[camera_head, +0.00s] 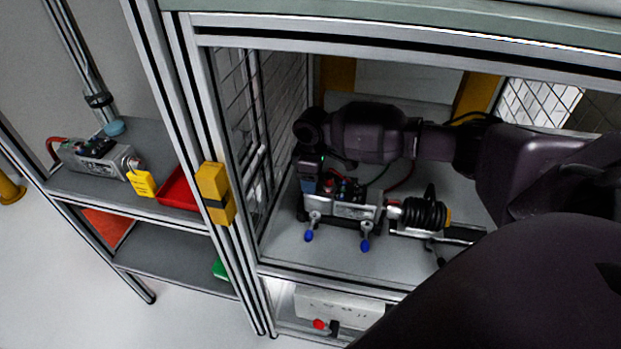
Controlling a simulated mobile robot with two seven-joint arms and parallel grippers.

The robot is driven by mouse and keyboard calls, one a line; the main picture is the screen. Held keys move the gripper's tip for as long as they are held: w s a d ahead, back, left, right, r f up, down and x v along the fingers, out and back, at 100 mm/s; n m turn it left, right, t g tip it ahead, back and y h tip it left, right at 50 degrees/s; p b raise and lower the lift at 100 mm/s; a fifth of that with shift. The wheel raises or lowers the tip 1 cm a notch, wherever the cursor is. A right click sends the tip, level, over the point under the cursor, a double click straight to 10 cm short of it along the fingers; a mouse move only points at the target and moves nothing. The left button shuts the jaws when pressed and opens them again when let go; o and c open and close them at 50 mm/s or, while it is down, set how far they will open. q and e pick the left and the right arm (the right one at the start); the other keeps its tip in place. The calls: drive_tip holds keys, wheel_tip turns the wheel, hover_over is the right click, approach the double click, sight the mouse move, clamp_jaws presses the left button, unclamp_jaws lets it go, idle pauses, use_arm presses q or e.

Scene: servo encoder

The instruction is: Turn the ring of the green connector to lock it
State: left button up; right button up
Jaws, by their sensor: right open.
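A grey servo unit (352,211) lies on the bench inside the frame cell, with dark and coloured connectors on its top and two blue-tipped clamps along its front. My right arm reaches in from the right, and its wrist bends down at the unit's left end. My right gripper (309,186) is open there, close above or beside the unit's left end. I cannot tell if it touches anything. I cannot make out the green connector or its ring; the gripper and wrist may hide it. My left gripper is not in view.
A black ribbed coupling (425,214) sits right of the unit. Aluminium posts and a yellow block (215,192) border the cell's left side. Outside, a side shelf holds another grey unit (98,156), a yellow tag (142,183) and a red bin (180,190). Bare bench lies in front of the clamps.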

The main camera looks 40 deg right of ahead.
drive_tip(key=c, duration=0.9)
drive_tip(key=shift+r+m+p, duration=0.3)
drive_tip(key=shift+m+p, duration=0.5)
drive_tip(key=shift+p, duration=0.15)
drive_tip(key=shift+c, duration=0.2)
drive_tip(key=shift+m+p, duration=0.95)
drive_tip(key=shift+m, duration=0.05)
drive_tip(key=shift+f+m+p, duration=0.1)
drive_tip(key=shift+m+p, duration=0.4)
drive_tip(key=shift+m, duration=0.1)
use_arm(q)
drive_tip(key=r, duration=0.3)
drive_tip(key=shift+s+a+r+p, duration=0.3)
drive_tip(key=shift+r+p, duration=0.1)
use_arm(e)
drive_tip(key=shift+f+m, duration=0.15)
drive_tip(key=shift+m, duration=0.35)
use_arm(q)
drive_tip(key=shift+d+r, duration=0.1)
use_arm(e)
drive_tip(key=shift+f, duration=0.1)
drive_tip(key=o, duration=0.9)
drive_tip(key=shift+o, duration=0.2)
